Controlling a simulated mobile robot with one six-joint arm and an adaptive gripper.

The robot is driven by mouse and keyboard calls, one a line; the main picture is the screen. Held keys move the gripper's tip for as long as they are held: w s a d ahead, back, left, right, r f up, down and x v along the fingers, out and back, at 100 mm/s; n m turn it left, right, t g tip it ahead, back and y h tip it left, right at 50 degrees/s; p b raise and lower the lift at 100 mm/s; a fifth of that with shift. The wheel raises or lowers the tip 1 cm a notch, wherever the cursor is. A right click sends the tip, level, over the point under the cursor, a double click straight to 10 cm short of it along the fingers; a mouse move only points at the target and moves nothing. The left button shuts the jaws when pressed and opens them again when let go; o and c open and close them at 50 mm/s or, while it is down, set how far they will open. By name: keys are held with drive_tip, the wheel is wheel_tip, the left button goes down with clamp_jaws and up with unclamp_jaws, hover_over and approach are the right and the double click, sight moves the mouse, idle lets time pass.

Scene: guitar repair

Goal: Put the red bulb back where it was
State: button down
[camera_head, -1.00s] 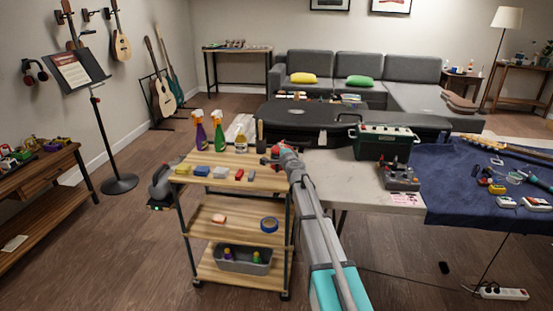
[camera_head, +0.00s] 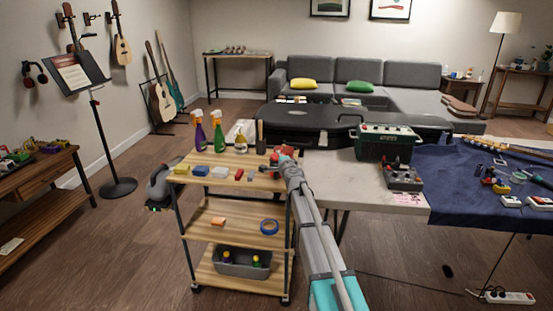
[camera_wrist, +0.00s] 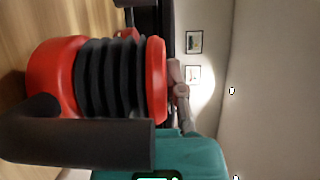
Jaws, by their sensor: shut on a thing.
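The red bulb (camera_wrist: 58,78) fills the left of the wrist view. It is red at both ends, with a black ribbed middle. My gripper (camera_head: 280,157) is shut on it, with a dark finger crossing in front of its lower part. The other finger is mostly hidden. In the head view a small red patch of the bulb (camera_head: 275,154) shows at my gripper, over the far right corner of the wooden cart's top shelf (camera_head: 215,184). I cannot tell whether the bulb touches the shelf.
The cart top also holds spray bottles (camera_head: 218,136), a small glue bottle (camera_head: 241,144), a yellow block (camera_head: 181,170), a blue block (camera_head: 201,171) and a small red piece (camera_head: 239,174). A pale workbench (camera_head: 350,178) with a green amplifier (camera_head: 388,143) stands close on the right.

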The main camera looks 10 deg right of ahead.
drive_tip(key=shift+f, duration=0.1)
drive_tip(key=c, duration=1.2)
unclamp_jaws()
drive_tip(key=shift+f, duration=0.1)
drive_tip(key=o, duration=0.5)
drive_tip(key=shift+r, duration=0.2)
drive_tip(key=shift+s, duration=0.15)
drive_tip(key=s, duration=0.4)
drive_tip(key=s+d, duration=0.1)
drive_tip(key=s, duration=0.6)
drive_tip(key=shift+s+d+r, duration=0.1)
drive_tip(key=shift+s+d, duration=0.1)
drive_tip(key=shift+s, duration=0.1)
